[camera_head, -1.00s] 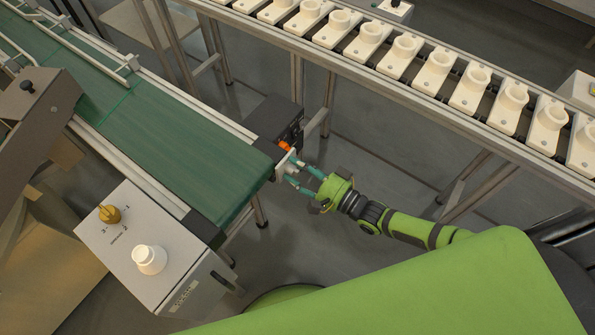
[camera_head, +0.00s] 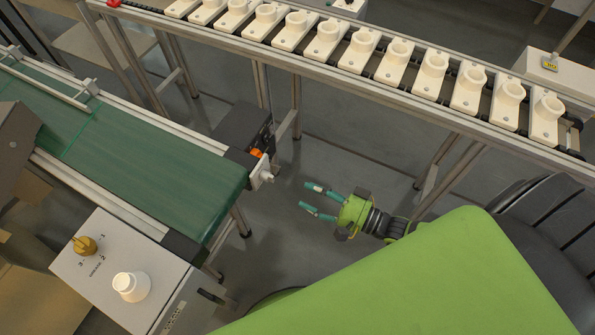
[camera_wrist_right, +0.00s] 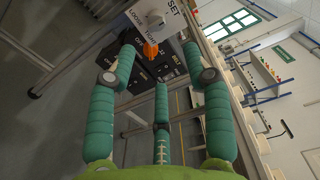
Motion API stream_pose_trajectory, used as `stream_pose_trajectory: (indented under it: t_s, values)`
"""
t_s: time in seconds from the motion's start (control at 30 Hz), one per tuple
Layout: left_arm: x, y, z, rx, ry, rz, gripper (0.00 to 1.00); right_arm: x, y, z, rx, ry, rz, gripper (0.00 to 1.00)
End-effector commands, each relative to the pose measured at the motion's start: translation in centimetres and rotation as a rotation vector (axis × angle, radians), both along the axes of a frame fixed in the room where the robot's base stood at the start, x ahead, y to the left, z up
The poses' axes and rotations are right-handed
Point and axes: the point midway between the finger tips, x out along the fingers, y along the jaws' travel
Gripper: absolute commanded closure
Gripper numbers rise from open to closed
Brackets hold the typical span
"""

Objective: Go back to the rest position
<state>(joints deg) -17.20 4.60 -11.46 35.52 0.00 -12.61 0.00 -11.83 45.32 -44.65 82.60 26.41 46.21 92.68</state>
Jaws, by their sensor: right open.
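My right gripper (camera_head: 318,201) is open and empty, its teal fingers pointing left toward the end of the green conveyor, with a clear gap to it. In the right wrist view its fingers (camera_wrist_right: 158,78) are spread with nothing between them. Ahead of them is a white plate with a round knob (camera_wrist_right: 155,18) and an orange switch (camera_wrist_right: 150,49) on a black box. In the head view the white knob plate (camera_head: 262,174) and the orange switch (camera_head: 256,153) are at the conveyor's end. My left gripper is not in view.
The green conveyor (camera_head: 150,165) runs at the left. A grey control box (camera_head: 105,262) with a yellow knob and white button stands at the lower left. A rail (camera_head: 340,83) with several white lamp sockets crosses the top. Open floor lies around the right gripper.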

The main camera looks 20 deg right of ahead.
Motion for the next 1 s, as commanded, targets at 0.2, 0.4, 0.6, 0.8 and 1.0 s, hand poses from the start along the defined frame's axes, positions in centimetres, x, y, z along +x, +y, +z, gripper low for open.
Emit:
stream_pose_trajectory:
  t_s: [0.2,0.4,0.6,0.8,1.0]
  values:
    - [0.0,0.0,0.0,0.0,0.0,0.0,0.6,-0.6,-0.5,0.1,0.001,-0.002,0.0,0.5]
    - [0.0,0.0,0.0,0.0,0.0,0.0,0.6,-0.6,-0.5,0.0,0.001,-0.001,0.0,0.5]
    - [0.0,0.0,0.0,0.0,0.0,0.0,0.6,-0.6,-0.5,0.0,0.001,-0.001,0.0,0.5]
    - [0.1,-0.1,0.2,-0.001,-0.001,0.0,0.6,0.1,-1.2,-3.6,-0.196,-0.011,-0.05,0.5]
    - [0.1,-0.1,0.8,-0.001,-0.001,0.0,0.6,-2.1,-4.7,-16.1,-0.858,0.081,-0.074,0.5]
